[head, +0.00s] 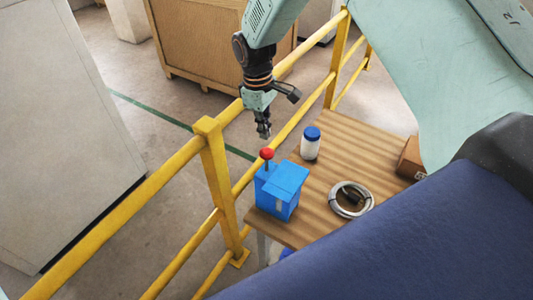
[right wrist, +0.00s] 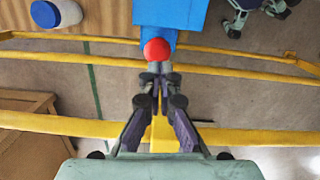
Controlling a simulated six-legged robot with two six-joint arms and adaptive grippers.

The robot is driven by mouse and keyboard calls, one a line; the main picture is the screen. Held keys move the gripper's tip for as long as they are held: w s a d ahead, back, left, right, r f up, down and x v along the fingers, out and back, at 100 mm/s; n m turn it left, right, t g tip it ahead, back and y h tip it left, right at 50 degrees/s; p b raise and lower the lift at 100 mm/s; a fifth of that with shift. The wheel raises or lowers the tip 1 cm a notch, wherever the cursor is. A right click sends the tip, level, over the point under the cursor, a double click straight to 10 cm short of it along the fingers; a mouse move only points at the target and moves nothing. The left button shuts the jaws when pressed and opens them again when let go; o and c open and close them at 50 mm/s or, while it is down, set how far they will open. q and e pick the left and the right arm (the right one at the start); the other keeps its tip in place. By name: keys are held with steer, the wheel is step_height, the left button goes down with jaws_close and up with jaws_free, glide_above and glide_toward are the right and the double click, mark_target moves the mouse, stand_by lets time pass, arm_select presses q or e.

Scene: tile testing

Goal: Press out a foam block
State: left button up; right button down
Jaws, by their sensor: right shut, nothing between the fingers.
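A blue box-shaped press (head: 277,190) stands at the near left corner of the wooden table (head: 345,150). A red ball knob (head: 267,153) sits upright on a stem at its far left side. My right gripper (head: 264,135) is shut and empty, pointing down just above the red knob. In the right wrist view the closed fingertips (right wrist: 160,68) show just below the red knob (right wrist: 157,49), with the blue press (right wrist: 170,14) beyond it. I cannot tell whether they touch. No foam block can be made out. My left gripper is not in view.
A white jar with a blue lid (head: 310,143) stands behind the press. A coiled cable ring (head: 351,199) and a cardboard box (head: 411,158) are on the table. A yellow railing (head: 216,172) runs close along the table's left side. A wooden crate (head: 205,40) stands beyond it.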

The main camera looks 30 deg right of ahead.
mark_target(267, 151)
steer(key=f+b, duration=0.2)
steer(key=f, duration=0.1)
steer(key=f+b, duration=0.1)
steer(key=f, duration=0.1)
steer(key=shift+w+d, duration=0.15)
steer(key=shift+d, duration=0.1)
steer(key=shift+s+r, duration=0.2)
steer(key=shift+s, duration=0.05)
steer(key=shift+f, duration=0.1)
